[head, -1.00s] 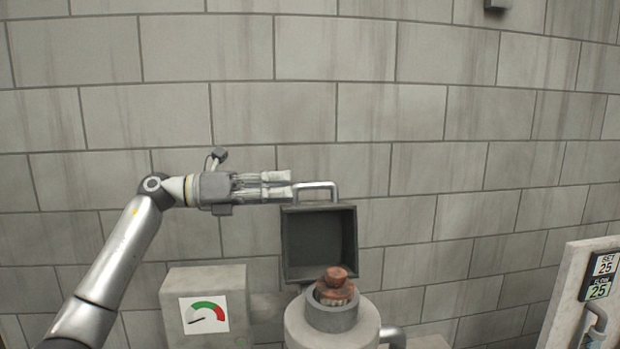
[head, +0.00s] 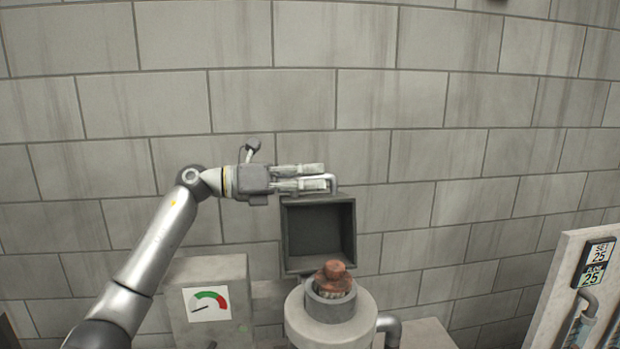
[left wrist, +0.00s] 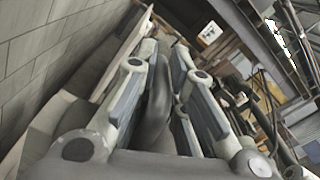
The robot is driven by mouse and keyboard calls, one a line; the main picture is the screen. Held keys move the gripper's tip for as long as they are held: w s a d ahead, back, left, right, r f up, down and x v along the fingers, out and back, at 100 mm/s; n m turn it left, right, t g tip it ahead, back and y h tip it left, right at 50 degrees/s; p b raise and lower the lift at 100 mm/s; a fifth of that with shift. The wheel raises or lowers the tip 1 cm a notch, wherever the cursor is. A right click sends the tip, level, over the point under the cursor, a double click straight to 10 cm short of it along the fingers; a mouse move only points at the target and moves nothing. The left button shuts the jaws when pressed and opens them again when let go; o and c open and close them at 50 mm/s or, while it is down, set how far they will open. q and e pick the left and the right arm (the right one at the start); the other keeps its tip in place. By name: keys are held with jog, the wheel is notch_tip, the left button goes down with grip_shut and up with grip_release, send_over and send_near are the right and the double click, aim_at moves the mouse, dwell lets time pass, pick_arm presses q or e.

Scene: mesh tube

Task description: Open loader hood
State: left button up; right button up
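The loader hood (head: 318,235) is a dark, square, box-like cover. It stands raised behind the round loader opening, its hollow inside facing me. A pale bent handle (head: 333,184) sits on its top edge, partly hidden by my fingers. My left gripper (head: 318,176) reaches in from the left at the handle. In the left wrist view, a grey curved bar (left wrist: 156,100), seemingly the handle, lies between its two fingers, which stand apart; firm contact does not show. My right gripper is not in view.
The round loader body (head: 331,322) holds reddish-brown lumps (head: 333,277) in its opening. A grey box with a red-green gauge (head: 207,304) stands to the left. A panel with a SET/FLOW display (head: 594,263) stands at right. A block wall runs close behind.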

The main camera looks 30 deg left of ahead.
aim_at(314, 199)
pick_arm(q)
grip_shut()
jog(key=shift+s, duration=0.1)
jog(key=s+d+r+m+b, duration=0.1)
jog(key=s+b, duration=0.1)
jog(key=s+d+r+m+b, duration=0.1)
jog(key=d+m+b, duration=0.1)
jog(key=shift+s+r, duration=0.1)
jog(key=shift+s, duration=0.25)
jog(key=shift+s+d+r, duration=0.1)
jog(key=shift+s+r, duration=0.05)
jog(key=shift+s, duration=0.05)
